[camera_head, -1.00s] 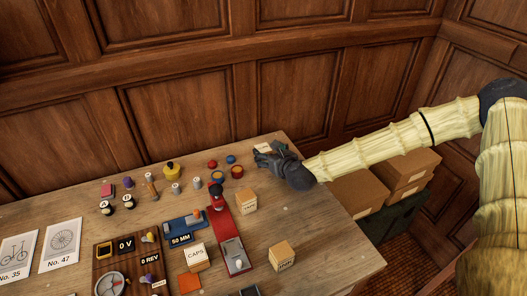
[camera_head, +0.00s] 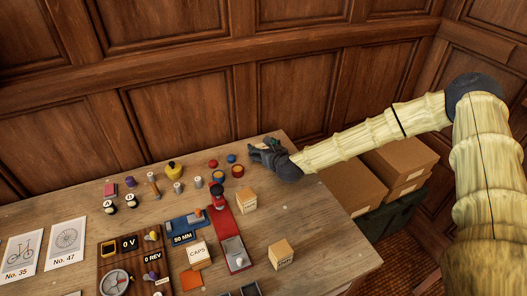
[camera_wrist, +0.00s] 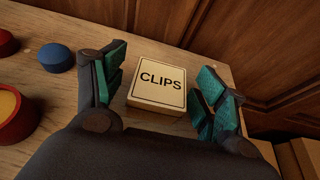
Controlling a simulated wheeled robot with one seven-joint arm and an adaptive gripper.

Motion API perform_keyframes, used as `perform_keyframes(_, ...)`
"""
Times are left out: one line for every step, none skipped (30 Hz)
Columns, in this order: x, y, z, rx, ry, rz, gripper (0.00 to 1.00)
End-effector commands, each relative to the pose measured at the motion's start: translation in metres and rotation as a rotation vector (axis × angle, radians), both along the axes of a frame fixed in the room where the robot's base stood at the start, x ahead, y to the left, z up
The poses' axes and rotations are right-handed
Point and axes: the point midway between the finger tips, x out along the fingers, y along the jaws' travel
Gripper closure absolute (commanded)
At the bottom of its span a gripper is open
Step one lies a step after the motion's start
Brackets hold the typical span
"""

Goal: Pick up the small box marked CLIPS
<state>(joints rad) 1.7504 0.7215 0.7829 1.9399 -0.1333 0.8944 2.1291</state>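The small box marked CLIPS (camera_wrist: 158,92) is a flat cream box with a dark border and dark letters, lying face up on the wooden table. In the wrist view it lies between the two fingers of my gripper (camera_wrist: 160,68), which are spread apart. Gaps show between the box and both fingers, so it is not clasped. In the head view my gripper (camera_head: 267,156) is at the table's back right edge and hides most or all of the box.
Red and blue round pieces (camera_wrist: 57,57) lie left of my gripper. A CAPS box (camera_head: 198,255), another small box (camera_head: 281,254) and a red stand (camera_head: 232,245) are nearer the front. The wood-panelled wall rises behind. Cartons (camera_head: 400,160) stand beyond the table's right edge.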

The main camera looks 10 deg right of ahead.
Motion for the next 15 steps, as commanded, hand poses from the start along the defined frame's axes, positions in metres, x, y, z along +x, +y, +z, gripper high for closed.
perform_keyframes(0.0000, -0.0002, 0.0001, 0.000, 0.000, 0.000, 0.38)
perform_keyframes(0.0000, -0.0002, 0.0001, 0.000, 0.000, 0.000, 0.43)
perform_keyframes(-0.0001, -0.0003, 0.0002, 0.000, 0.000, 0.000, 0.50)
perform_keyframes(-0.0001, -0.0004, 0.0002, 0.000, 0.000, 0.000, 0.56)
perform_keyframes(-0.0002, -0.0004, 0.0002, 0.000, 0.000, 0.000, 0.61)
perform_keyframes(-0.0001, -0.0005, 0.0002, 0.000, 0.000, -0.001, 0.69)
perform_keyframes(-0.0001, -0.0006, 0.0002, 0.000, 0.000, -0.001, 0.74)
perform_keyframes(-0.0001, -0.0006, 0.0002, 0.000, 0.000, -0.001, 0.79)
perform_keyframes(-0.0002, -0.0006, 0.0003, 0.000, 0.000, -0.001, 0.79)
perform_keyframes(-0.0001, -0.0006, 0.0005, 0.000, -0.001, -0.001, 0.79)
perform_keyframes(-0.0001, -0.0006, 0.0005, 0.000, -0.001, -0.001, 0.79)
perform_keyframes(-0.0001, -0.0006, 0.0005, 0.000, -0.001, -0.001, 0.79)
perform_keyframes(-0.0001, -0.0005, 0.0006, 0.000, -0.001, -0.001, 0.79)
perform_keyframes(0.0000, -0.0005, 0.0006, 0.000, -0.001, -0.001, 0.79)
perform_keyframes(-0.0001, -0.0005, 0.0006, 0.000, -0.001, -0.001, 0.79)
